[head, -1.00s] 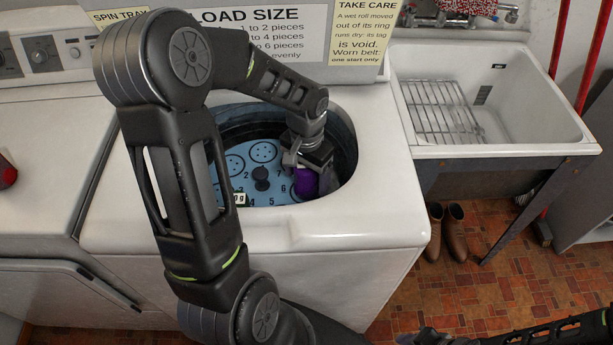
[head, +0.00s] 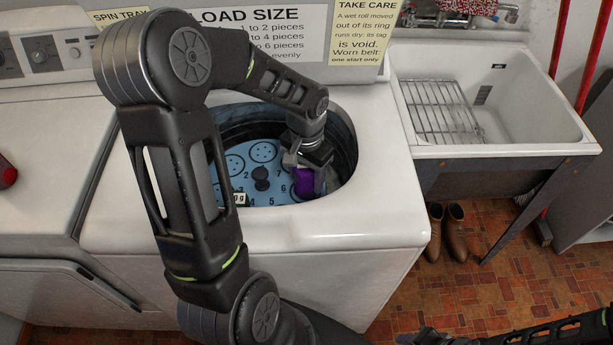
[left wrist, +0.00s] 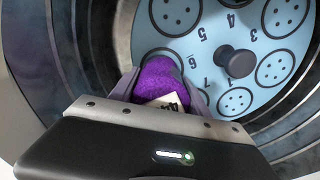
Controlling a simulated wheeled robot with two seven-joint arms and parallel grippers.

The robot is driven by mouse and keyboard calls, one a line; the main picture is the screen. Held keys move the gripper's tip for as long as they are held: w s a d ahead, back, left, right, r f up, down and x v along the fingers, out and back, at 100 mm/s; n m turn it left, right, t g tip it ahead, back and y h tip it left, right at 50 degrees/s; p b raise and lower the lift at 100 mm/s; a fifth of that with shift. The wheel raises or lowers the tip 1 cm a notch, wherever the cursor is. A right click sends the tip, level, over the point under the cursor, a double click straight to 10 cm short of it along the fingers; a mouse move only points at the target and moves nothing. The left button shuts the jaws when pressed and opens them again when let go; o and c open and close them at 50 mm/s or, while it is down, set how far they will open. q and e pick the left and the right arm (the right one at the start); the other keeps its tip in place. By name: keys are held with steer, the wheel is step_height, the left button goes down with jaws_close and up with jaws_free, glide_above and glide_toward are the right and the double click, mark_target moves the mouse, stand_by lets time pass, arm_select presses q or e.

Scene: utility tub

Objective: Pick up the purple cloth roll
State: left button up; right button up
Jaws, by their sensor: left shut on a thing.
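The purple cloth roll (head: 304,182) is inside the open washer tub, over the right side of the blue spin tray (head: 236,164). My left gripper (head: 311,178) reaches down into the tub and is shut on the roll. In the left wrist view the roll (left wrist: 157,78) sits between the two fingers, with a white tag on its near end. Whether the roll touches the tray is unclear. The tray has numbered rings of holes and a dark central knob (head: 261,178).
The tub rim (head: 345,185) surrounds my left gripper closely on the right. A small white label reading "g" (head: 240,198) shows at the tub's front left. A white sink (head: 540,137) with a wire rack (head: 440,108) stands at the right. Brown boots (head: 455,232) stand on the floor.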

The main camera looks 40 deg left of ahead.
arm_select(q)
jaws_close()
step_height(320, 180, up, 10)
steer(key=shift+r, duration=0.1)
stand_by(0.5)
stand_by(0.5)
